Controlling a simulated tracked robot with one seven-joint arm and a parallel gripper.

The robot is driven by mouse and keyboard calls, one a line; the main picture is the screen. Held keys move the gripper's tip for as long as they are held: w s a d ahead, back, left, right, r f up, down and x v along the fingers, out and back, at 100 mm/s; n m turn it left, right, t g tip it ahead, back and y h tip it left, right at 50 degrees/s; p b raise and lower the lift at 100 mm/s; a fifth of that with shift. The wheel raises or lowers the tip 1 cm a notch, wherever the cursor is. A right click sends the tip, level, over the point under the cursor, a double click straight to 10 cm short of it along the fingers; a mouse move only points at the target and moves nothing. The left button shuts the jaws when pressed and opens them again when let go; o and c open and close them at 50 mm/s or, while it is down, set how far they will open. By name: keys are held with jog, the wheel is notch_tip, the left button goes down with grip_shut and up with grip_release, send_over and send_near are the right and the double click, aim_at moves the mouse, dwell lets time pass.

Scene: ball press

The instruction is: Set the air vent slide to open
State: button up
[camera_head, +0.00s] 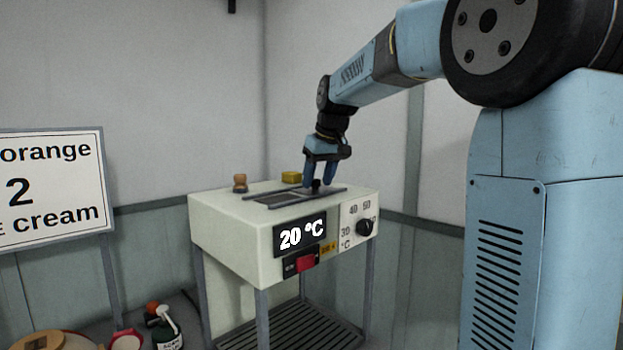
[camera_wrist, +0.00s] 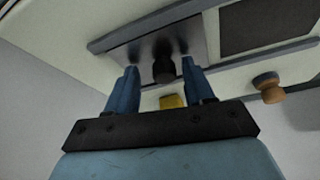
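The air vent slide is a flat metal plate (camera_wrist: 146,44) between two rails on top of a cream machine (camera_head: 231,230). A black knob (camera_wrist: 164,69) stands on the plate; it also shows in the head view (camera_head: 316,186) at the right part of the rails. A dark vent opening (camera_wrist: 266,24) lies beside the plate, on the left side in the head view. My gripper (camera_head: 319,180) points down over the knob. In the wrist view my gripper (camera_wrist: 160,68) is open, one finger each side of the knob, with gaps showing. Whether a finger touches the plate is unclear.
A brown knob (camera_head: 240,182) and a yellow block (camera_head: 291,177) stand on the machine top behind the rails. The front has a 20 °C display (camera_head: 301,235), a red switch (camera_head: 306,263) and a black dial (camera_head: 364,228). A sign (camera_head: 50,190) stands left.

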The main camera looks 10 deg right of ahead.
jog(key=v, duration=1.3)
jog(key=shift+r, duration=0.3)
jog(key=shift+s+d, duration=0.1)
jog(key=s+d+f+m+t+h, duration=0.1)
jog(key=s+d+f+m, duration=0.1)
jog(key=s+f, duration=2.3)
jog(key=shift+s+m, duration=0.85)
jog(key=shift+m, duration=0.05)
